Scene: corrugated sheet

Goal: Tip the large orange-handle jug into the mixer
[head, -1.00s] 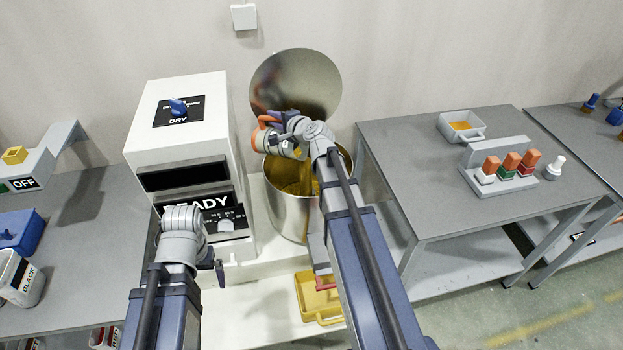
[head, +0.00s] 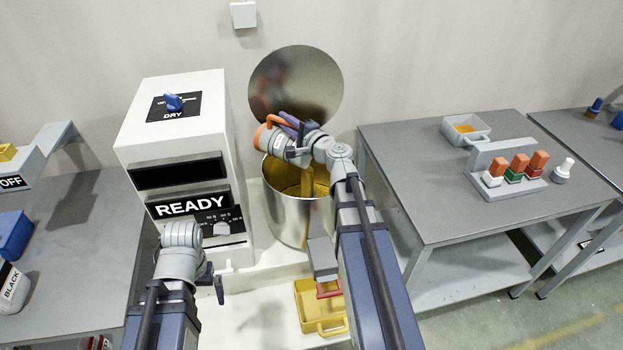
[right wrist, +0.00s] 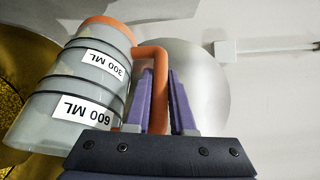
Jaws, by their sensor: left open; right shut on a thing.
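The large jug (head: 274,141) is tilted over the open mixer pot (head: 288,212) in the head view. My right gripper (head: 297,128) is shut on its orange handle (right wrist: 157,85). In the right wrist view the clear grey jug (right wrist: 75,88) shows upside-down 300 ML and 600 ML labels. Its mouth is not clearly visible. The pot holds golden material, and a yellow-brown streak (head: 307,182) runs below the jug; I cannot tell whether it is falling material. My left gripper (head: 217,285) is open and empty, low before the mixer's READY panel (head: 190,207).
The round steel lid (head: 296,85) stands raised behind the pot. A yellow container (head: 320,307) sits low in front. The right table (head: 420,180) holds a tray (head: 466,129) with orange contents and a rack (head: 508,170) of orange-topped items. A blue box (head: 14,235) lies at the left.

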